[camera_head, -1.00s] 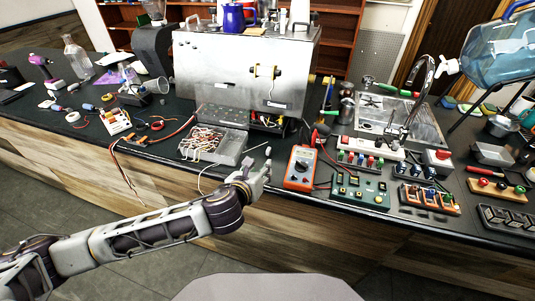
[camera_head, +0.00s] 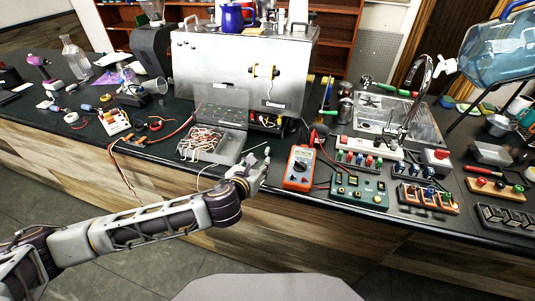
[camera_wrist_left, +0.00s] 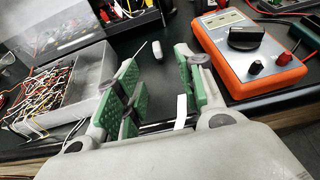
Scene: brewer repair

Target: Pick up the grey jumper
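A small pale grey piece (camera_wrist_left: 157,50), likely the grey jumper, lies on the dark counter just beyond my left fingertips in the left wrist view. A thin pale pin or wire shows beside it. In the head view it is too small to make out clearly. My left gripper (camera_head: 257,163) is above the counter's front edge, between the wire box and the multimeter. In the left wrist view (camera_wrist_left: 160,62) its green-padded fingers are apart with a gap between them. A white strip (camera_wrist_left: 181,112) shows between the fingers lower down; I cannot tell what it is. My right gripper is not in view.
An orange multimeter (camera_head: 299,167) stands close on the right. The metal brewer (camera_head: 220,65) is behind. Circuit boards (camera_head: 360,189) and a sink (camera_head: 385,120) are further right.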

